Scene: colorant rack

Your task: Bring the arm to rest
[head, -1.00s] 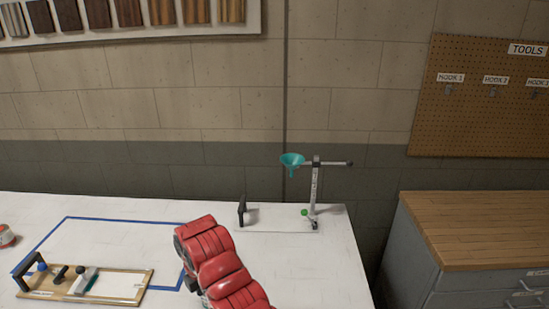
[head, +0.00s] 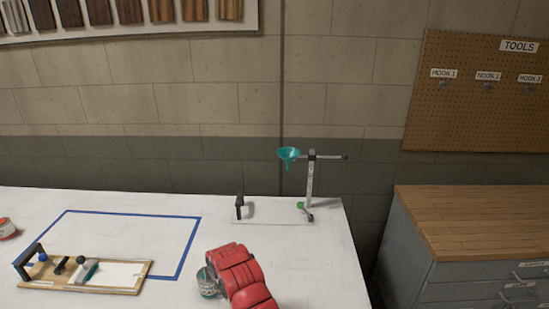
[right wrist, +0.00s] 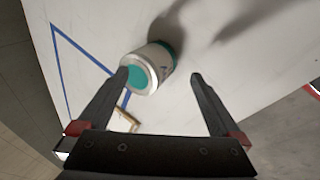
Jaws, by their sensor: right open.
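My right arm shows as red segments at the bottom middle of the head view, and its jaws are hidden there. In the right wrist view my right gripper (right wrist: 159,76) is open, with nothing between its fingers. A white can (right wrist: 160,66) with teal inside is beyond the fingertips, closer to the left finger. In the head view the can (head: 207,284) stands on the white table, just left of the red arm and partly hidden by it. My left gripper is not in view.
A stand (head: 311,180) holding a teal funnel (head: 288,154) is at the table's back right. A wooden board with black fittings (head: 120,276) lies front left, by a blue taped outline (head: 130,214). Another can (head: 7,229) is at the left edge. A wooden-topped cabinet (head: 480,225) stands right.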

